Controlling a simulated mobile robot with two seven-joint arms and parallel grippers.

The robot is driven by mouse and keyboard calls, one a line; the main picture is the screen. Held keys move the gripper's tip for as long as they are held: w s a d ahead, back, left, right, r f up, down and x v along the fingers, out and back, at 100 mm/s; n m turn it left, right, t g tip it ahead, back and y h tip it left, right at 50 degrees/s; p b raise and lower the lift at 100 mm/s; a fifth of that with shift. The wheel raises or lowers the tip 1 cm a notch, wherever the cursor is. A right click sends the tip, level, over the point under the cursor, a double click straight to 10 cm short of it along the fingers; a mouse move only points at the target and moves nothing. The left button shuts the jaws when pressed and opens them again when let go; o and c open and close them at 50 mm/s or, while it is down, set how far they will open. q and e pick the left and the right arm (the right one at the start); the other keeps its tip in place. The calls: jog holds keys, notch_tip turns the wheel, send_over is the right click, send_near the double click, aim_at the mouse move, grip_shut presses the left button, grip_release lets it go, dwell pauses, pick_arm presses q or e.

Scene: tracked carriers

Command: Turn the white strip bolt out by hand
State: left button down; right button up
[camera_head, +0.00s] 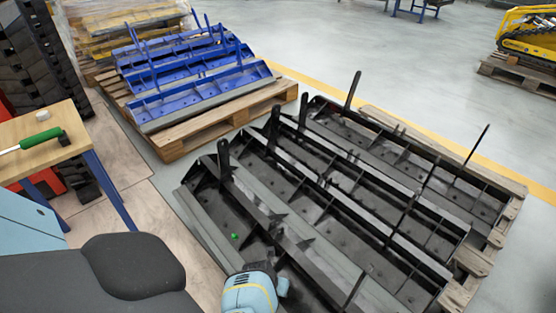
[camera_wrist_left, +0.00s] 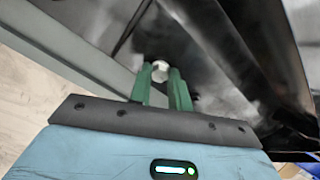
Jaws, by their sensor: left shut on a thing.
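The white bolt (camera_wrist_left: 160,66) shows its pale rounded head in the left wrist view, against a black metal carrier (camera_wrist_left: 205,55). My left gripper (camera_wrist_left: 161,78) has two green fingers shut on the bolt, one on either side of its head. The bolt's shank is hidden. In the head view, part of my light-blue left wrist (camera_head: 250,293) shows at the bottom, over the nearest black carrier (camera_head: 240,215). The bolt cannot be made out there. A small green spot lies on that carrier; I cannot tell what it is. My right gripper is not in view.
Black carriers with upright posts lie on a wooden pallet (camera_head: 474,262). Blue carriers (camera_head: 200,95) lie on another pallet behind. A wooden table (camera_head: 40,122) at left holds a green-handled tool (camera_head: 40,138). Open grey floor (camera_head: 340,40) lies beyond the yellow line.

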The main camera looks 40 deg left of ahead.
pick_arm(q)
jog(key=c, duration=1.4)
grip_release()
jog(key=shift+c, duration=0.2)
